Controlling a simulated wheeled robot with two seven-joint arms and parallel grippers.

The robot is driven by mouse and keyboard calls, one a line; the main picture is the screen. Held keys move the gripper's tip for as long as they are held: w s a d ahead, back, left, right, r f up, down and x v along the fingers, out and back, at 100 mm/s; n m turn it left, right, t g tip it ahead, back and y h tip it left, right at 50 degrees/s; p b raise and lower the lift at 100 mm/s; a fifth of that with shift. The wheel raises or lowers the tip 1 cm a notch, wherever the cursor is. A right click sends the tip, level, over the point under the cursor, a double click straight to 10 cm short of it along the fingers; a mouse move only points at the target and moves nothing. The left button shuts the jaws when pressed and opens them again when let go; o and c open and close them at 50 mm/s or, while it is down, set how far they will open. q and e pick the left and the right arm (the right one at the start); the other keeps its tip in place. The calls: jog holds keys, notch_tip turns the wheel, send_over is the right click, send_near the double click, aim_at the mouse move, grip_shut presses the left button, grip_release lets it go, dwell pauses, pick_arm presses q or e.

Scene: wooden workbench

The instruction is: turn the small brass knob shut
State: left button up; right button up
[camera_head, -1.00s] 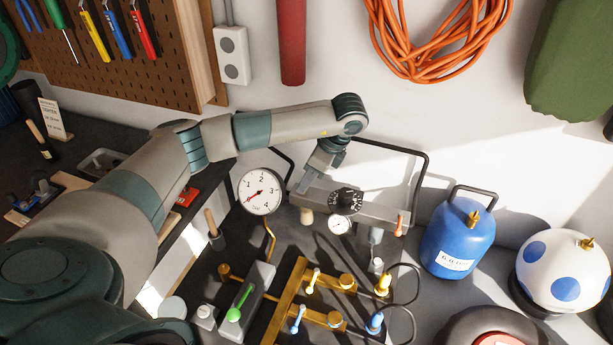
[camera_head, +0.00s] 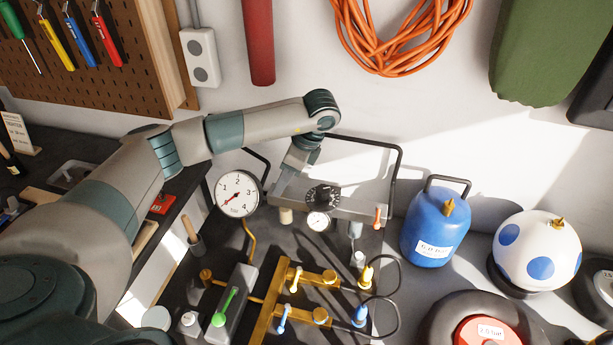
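Several brass knobs show, and I cannot tell which one is meant. On the brass manifold (camera_head: 263,322) there is an upper round brass knob (camera_head: 329,277) and a lower round brass knob (camera_head: 320,316). Another brass knob (camera_head: 206,274) sits at the left end of the brass pipe. Small brass valves top the blue cylinder (camera_head: 428,232) and the white, blue-spotted tank (camera_head: 524,262). My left gripper (camera_head: 281,187) points down at the left end of the grey box with the black dial (camera_head: 323,197), away from all these knobs. Its fingertips are too small to read. My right gripper is out of view.
A pressure gauge (camera_head: 238,194) stands left of the grey box. A green lever (camera_head: 222,308), yellow and blue fittings, and dark hoses crowd the bench front. A black tube frame (camera_head: 399,165) rises behind the box. A dark round thing with a red top (camera_head: 487,332) lies lower right.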

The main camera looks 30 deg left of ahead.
pick_arm(q)
jog(key=shift+v, duration=1.15)
jog(key=b+v, duration=0.1)
jog(key=v, duration=0.1)
jog(key=shift+w+d+r, duration=0.1)
jog(key=shift+d+r, duration=0.05)
jog(key=shift+r, duration=0.2)
jog(key=d+b, duration=0.1)
jog(key=d, duration=0.2)
jog(key=w+d+b, duration=0.1)
jog(key=d+b, duration=0.1)
jog(key=d, duration=0.1)
jog(key=w+d+b, duration=0.1)
jog(key=d, duration=0.2)
jog(key=shift+w+d+f+b, duration=0.1)
jog(key=shift+d+f+b, duration=0.15)
jog(key=shift+d+b, duration=0.15)
jog(key=shift+w+d+r, duration=0.15)
jog(key=shift+w+d, duration=0.05)
jog(key=shift+d, duration=0.75)
jog(key=shift+s+a, duration=0.1)
